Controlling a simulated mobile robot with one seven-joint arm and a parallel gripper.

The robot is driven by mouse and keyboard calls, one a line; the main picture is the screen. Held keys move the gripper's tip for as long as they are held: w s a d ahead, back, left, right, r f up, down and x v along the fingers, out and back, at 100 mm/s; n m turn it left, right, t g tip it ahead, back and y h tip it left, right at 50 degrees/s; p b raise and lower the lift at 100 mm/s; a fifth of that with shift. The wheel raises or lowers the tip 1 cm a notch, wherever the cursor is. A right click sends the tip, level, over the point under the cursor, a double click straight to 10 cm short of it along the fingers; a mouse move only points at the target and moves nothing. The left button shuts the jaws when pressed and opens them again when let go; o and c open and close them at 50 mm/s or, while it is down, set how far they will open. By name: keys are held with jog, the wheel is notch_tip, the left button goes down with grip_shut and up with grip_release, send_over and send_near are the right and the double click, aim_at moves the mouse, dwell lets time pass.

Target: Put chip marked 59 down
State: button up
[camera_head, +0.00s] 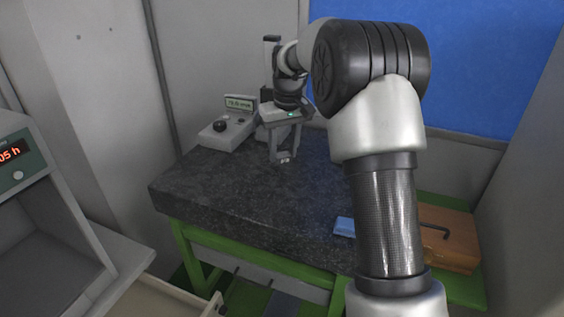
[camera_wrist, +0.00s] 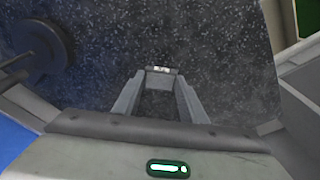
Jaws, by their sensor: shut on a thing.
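My gripper (camera_head: 284,157) points down over the dark speckled stone slab (camera_head: 235,195), near its back. In the wrist view my gripper (camera_wrist: 161,75) has its two fingers shut on a small grey chip (camera_wrist: 161,70), held at the fingertips. Light marks show on the chip, but they are too small to read. In the head view the chip is a tiny grey piece at the fingertips. I cannot tell whether it touches the slab or hangs just above it.
A grey instrument with a lit display and dark knob (camera_head: 220,125) stands left of my gripper. A small blue box (camera_head: 344,226) lies at right, by a wooden case (camera_head: 455,243). A cabinet with a red display (camera_head: 12,152) is at far left. The slab's front left is clear.

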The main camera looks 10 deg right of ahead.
aim_at(283, 175)
jog(key=shift+f, duration=2.6)
jog(key=o, duration=1.1)
